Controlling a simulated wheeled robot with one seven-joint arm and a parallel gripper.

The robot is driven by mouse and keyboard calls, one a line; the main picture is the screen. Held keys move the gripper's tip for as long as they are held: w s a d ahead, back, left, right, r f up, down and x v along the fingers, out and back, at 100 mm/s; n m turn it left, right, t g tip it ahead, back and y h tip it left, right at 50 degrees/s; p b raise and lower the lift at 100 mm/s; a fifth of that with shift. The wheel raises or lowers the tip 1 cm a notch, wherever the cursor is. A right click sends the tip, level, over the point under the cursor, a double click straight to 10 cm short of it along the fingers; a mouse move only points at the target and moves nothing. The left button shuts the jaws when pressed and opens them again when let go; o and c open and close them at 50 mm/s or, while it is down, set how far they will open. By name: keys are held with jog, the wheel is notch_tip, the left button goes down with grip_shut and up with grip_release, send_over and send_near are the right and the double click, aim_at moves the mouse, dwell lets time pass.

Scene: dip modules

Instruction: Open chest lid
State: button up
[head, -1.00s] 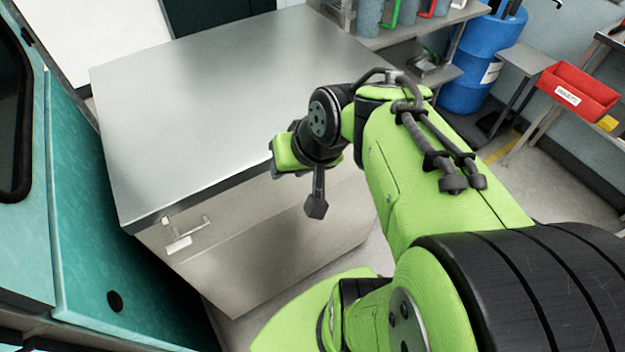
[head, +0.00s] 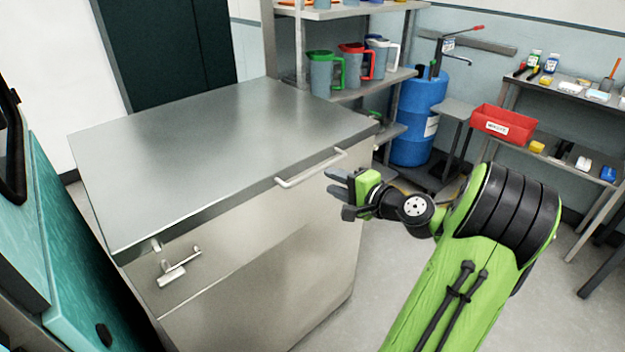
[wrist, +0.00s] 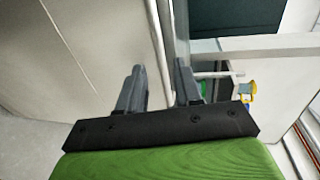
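A large steel chest (head: 255,270) stands at the left in the head view, with its flat grey lid (head: 215,150) shut. A pale bar handle (head: 312,169) sits on the lid's front edge towards the right. A small latch (head: 178,268) is on the front face near the left corner. My gripper (head: 340,193) is just right of and in front of the handle, apart from it in the head view. Its two fingers (wrist: 160,90) are spread in the wrist view, with nothing visibly held. The chest's surfaces fill much of that view.
A teal cabinet or machine (head: 70,245) stands close at the left. Behind the chest, a shelf (head: 350,92) holds jugs. A blue barrel (head: 415,118), a red bin (head: 503,125) and a side table (head: 560,98) are at the right. Floor right of the chest is open.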

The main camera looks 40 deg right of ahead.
aim_at(315, 174)
jog(key=w, duration=0.2)
jog(key=w+f, duration=0.1)
jog(key=w, duration=0.2)
jog(key=w+b, duration=0.1)
jog(key=w, duration=0.2)
jog(key=shift+a+f, duration=0.1)
jog(key=shift+f, duration=0.3)
grip_shut()
